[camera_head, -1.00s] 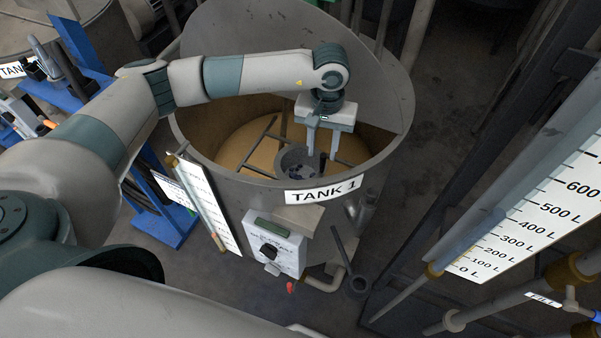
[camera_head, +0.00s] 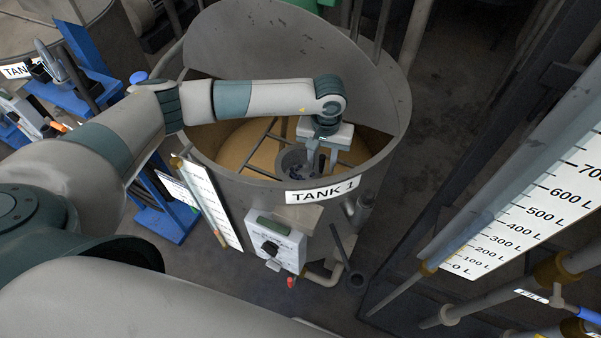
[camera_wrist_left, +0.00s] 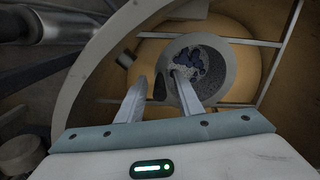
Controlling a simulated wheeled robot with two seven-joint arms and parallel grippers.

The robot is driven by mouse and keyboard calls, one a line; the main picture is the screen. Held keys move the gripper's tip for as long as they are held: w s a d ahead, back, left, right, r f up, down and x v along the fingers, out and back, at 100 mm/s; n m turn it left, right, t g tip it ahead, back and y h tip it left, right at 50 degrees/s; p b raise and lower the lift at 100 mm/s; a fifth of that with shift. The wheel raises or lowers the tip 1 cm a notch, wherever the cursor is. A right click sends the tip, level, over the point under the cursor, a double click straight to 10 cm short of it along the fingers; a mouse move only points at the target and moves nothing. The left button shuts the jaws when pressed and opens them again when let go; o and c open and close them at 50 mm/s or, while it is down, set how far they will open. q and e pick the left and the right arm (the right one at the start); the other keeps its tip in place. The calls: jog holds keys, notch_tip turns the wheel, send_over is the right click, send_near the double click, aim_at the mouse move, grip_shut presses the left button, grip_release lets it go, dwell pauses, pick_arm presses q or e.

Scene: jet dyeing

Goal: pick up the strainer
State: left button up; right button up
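The strainer (camera_head: 292,157) looks like a grey round cup inside the tank marked TANK 1, among dark bars above a tan surface. In the left wrist view the strainer (camera_wrist_left: 228,72) has a thick rim and dark blue, lumpy contents. My left gripper (camera_head: 321,166) points down into the tank at the strainer's right side. In the wrist view its two fingers (camera_wrist_left: 160,80) are apart, with the strainer's wall between them: one finger lies outside the cup and the other over its opening. I cannot tell whether they touch the wall. My right gripper is not in view.
A control box (camera_head: 275,243) and a dark long-handled part (camera_head: 345,258) are at the tank's front. A blue stand (camera_head: 168,217) is to the left, and a litre scale (camera_head: 520,222) to the right.

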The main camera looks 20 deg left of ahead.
pick_arm(q)
jog(key=shift+c, duration=0.6)
grip_shut()
jog(key=shift+r, duration=0.2)
jog(key=shift+r+b, duration=0.6)
jog(key=shift+r, duration=0.05)
notch_tip(320, 180, up, 7)
jog(key=b, duration=0.3)
jog(key=shift+r, duration=0.7)
